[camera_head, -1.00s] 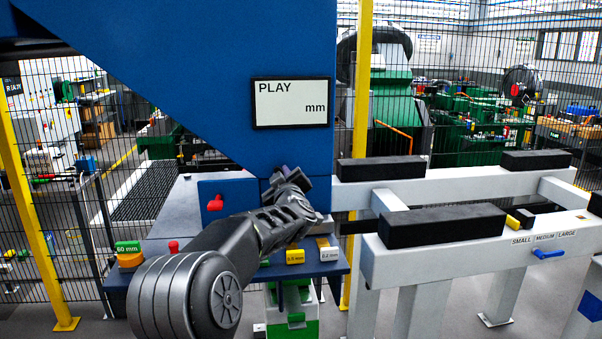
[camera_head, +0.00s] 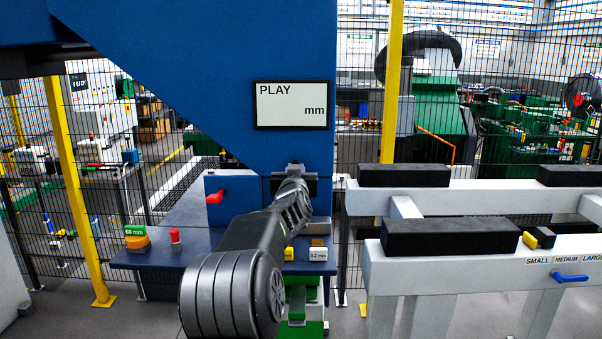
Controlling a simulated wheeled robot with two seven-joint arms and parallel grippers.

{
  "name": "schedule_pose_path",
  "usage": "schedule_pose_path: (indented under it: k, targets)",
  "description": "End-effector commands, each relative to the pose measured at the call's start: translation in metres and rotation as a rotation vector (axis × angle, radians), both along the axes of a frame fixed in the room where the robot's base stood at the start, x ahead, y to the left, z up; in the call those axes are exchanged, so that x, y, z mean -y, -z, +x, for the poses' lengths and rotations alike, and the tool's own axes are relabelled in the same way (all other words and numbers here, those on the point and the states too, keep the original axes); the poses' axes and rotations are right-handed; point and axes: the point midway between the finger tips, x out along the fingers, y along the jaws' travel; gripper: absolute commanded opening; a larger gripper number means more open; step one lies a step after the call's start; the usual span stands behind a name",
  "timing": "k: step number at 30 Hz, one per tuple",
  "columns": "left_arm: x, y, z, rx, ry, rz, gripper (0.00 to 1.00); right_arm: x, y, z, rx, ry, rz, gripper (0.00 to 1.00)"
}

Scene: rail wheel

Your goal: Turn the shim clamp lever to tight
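My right gripper is not in view.
A PLAY mm display (camera_head: 291,105) is above my gripper. The bench holds a green-and-orange 60 mm piece (camera_head: 136,238), a red knob (camera_head: 175,236) and a white 0.2 mm block (camera_head: 318,254). At right, a blue lever (camera_head: 571,278) sits on a grey rack with black pads.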

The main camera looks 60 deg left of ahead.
Motion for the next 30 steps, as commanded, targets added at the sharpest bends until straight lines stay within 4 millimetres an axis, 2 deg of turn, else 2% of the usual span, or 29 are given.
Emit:
schedule_pose_path:
  k: [11,12,19,30]
  targets:
    - [0.0007,0.0000,0.0017,-0.005,0.004,0.003,0.00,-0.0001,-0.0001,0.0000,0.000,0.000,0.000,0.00]
    - [0.0008,0.0000,0.0018,-0.005,0.004,0.003,0.20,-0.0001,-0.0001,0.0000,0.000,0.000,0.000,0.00]
    - [0.0003,0.0002,0.0011,-0.004,0.002,0.003,0.39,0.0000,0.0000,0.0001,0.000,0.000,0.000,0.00]
    - [0.0039,-0.0002,-0.0020,-0.004,0.002,0.004,0.40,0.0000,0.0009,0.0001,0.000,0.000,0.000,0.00]
